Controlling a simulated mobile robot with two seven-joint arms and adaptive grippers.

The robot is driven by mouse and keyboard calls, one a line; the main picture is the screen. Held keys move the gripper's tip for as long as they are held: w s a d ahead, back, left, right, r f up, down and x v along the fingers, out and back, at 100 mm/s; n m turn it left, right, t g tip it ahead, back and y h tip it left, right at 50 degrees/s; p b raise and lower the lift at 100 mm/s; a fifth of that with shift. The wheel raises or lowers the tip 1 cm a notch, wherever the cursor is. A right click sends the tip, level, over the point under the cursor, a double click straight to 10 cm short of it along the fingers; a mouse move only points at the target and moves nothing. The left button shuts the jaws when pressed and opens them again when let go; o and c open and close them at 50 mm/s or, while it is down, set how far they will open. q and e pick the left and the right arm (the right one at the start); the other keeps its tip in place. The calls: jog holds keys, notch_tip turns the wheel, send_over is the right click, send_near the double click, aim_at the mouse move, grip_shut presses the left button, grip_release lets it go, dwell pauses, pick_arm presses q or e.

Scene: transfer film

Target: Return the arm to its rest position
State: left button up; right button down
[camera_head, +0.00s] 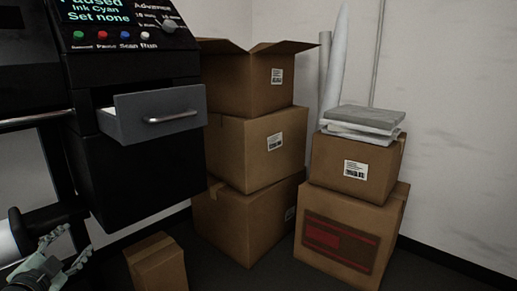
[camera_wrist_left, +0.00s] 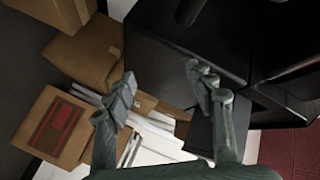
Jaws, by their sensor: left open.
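My left gripper (camera_head: 76,254) is low at the left edge of the head view, beside the black printer's lower frame. In the left wrist view its two fingers (camera_wrist_left: 160,92) are spread apart with nothing between them. Boxes and the dark machine lie beyond the fingers. The rest of the left arm is mostly outside the head view. My right gripper is in neither view.
A black printer (camera_head: 135,185) stands at left with a grey drawer (camera_head: 160,122) pulled out. Stacked cardboard boxes (camera_head: 240,150) and a second stack (camera_head: 352,215) fill the corner. A small box (camera_head: 158,265) stands on the floor near my left gripper.

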pick_arm(q)
jog(key=s+d+f+n+g+y, duration=0.15)
jog(key=s+f+n+g, duration=0.35)
jog(key=f, duration=0.8)
jog(key=s+d+f+n+g+h, duration=0.1)
jog(key=s+d+f+g, duration=0.3)
jog(key=s+d+f, duration=0.4)
jog(key=s+d+f+n+g+h, duration=0.1)
jog(key=s+d+f+g, duration=0.3)
jog(key=s+d+f, duration=0.5)
jog(key=s+f+h, duration=0.1)
jog(key=s, duration=0.3)
jog(key=shift+s, duration=0.1)
